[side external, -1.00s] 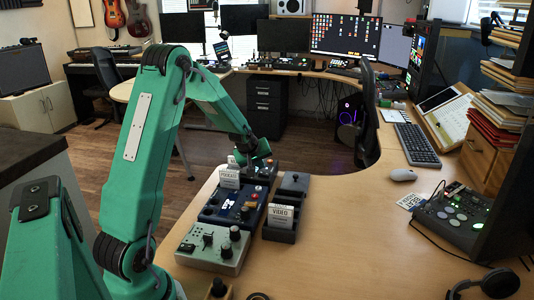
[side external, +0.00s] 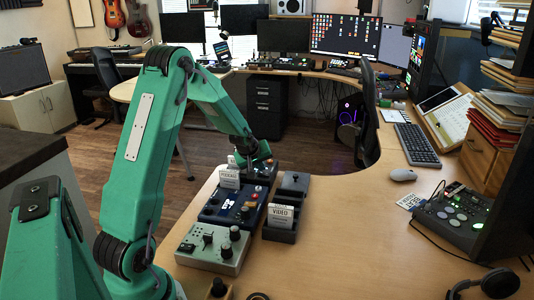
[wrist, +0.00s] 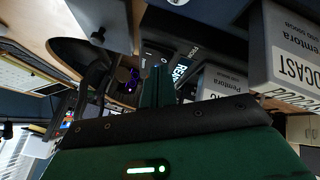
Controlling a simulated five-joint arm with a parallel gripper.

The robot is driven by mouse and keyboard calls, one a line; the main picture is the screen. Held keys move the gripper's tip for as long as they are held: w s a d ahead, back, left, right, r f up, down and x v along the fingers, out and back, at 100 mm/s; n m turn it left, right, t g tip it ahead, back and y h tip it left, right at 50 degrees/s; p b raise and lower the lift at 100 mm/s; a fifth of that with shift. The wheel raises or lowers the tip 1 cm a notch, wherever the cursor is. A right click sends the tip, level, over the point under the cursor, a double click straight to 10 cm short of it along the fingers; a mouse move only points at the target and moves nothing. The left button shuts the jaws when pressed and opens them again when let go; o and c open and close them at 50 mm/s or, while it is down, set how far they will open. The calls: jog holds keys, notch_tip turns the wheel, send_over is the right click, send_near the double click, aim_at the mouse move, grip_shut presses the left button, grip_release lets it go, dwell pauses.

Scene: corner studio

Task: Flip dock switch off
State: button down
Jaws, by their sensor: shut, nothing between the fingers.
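My gripper (side external: 258,157) is shut and empty, low over the far end of the row of devices in the side view. A dark dock (side external: 262,167) shows partly beneath and behind it; my gripper hides much of it. In the wrist view, the green tip of my gripper (wrist: 158,88) is in front of a dark panel (wrist: 172,43) with white lettering, partly readable. A small lever-like part (wrist: 145,66) shows beside the tip. I cannot tell whether the tip touches it, or which way the dock's switch is set.
A white-labelled PODCAST block (wrist: 285,55) is close on the right in the wrist view. Nearer in the side view are a blue panel (side external: 232,209), a grey knob box (side external: 213,248) and a VIDEO-labelled block (side external: 280,222). The desk (side external: 350,225) right of them is clear.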

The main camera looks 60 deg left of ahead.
jog(key=shift+f, duration=0.15)
dwell(0.4)
jog(key=shift+r, duration=0.75)
jog(key=shift+r, duration=0.15)
jog(key=shift+r, duration=2.9)
